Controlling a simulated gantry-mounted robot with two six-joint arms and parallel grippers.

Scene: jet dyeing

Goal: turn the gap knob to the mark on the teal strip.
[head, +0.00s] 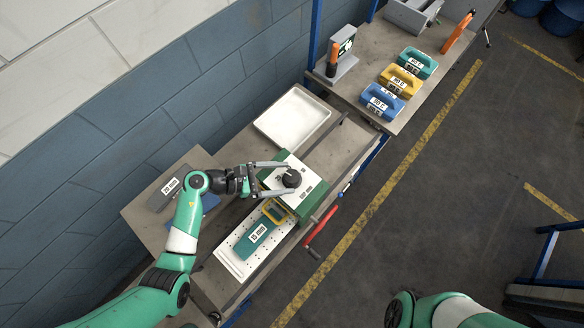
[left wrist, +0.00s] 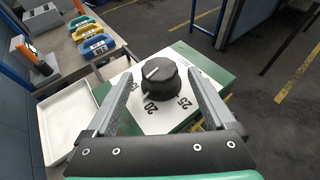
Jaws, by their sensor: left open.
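The gap knob (head: 291,178) is a black round knob with a white pointer line, on the white top plate of a green machine (head: 310,204). The teal strip (head: 262,235) lies on a white perforated tray beside the machine, with a printed label. My right gripper is out of view.
A yellow-framed piece (head: 274,211) sits at the strip's end by the machine. A red-handled crank (head: 321,226) sticks out at the front. An empty white tray (head: 292,116) lies behind. Teal, yellow and blue handled blocks (head: 382,102) stand on the far bench.

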